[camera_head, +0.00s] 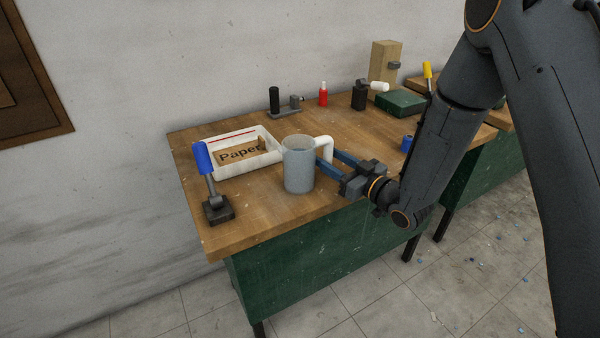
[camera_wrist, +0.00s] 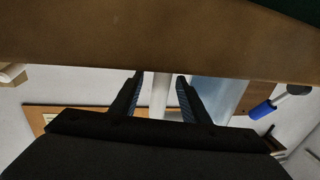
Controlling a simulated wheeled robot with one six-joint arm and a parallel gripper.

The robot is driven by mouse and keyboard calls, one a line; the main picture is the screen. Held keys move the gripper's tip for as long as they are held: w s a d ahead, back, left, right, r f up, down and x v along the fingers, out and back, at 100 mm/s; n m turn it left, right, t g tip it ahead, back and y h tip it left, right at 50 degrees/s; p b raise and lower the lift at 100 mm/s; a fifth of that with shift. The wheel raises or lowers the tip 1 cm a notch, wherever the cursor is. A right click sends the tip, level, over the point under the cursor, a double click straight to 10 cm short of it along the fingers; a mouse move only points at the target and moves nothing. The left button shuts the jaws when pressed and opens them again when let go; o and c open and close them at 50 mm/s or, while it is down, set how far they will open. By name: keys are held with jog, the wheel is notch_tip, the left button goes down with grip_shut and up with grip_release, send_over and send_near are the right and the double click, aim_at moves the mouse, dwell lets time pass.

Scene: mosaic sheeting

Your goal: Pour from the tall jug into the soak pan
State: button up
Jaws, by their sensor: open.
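The tall jug (camera_head: 298,170) is a grey-blue cylinder with a white handle (camera_head: 326,148) on its right side. It stands upright near the front edge of the workbench. A shallow white pan (camera_head: 246,171), which looks like the soak pan, lies behind and left of the jug with a brown "Paper" label in it. My gripper (camera_head: 327,159) is open at the jug's handle. In the wrist view, the fingers (camera_wrist: 161,88) stand on either side of the white handle (camera_wrist: 160,98), with visible gaps. The jug (camera_wrist: 209,92) is partly hidden there by one finger.
A blue-handled lever (camera_head: 207,172) stands left of the jug on the wooden bench top (camera_head: 255,215). A black-handled tool (camera_head: 275,100), a red bottle (camera_head: 323,95), a clamp (camera_head: 360,96) and a green box (camera_head: 400,103) stand at the back. A blue piece (camera_head: 406,143) lies right of my gripper.

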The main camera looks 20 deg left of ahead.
jog(key=p+x, duration=0.1)
jog(key=x, duration=0.3)
jog(key=shift+a+r, duration=0.15)
grip_shut()
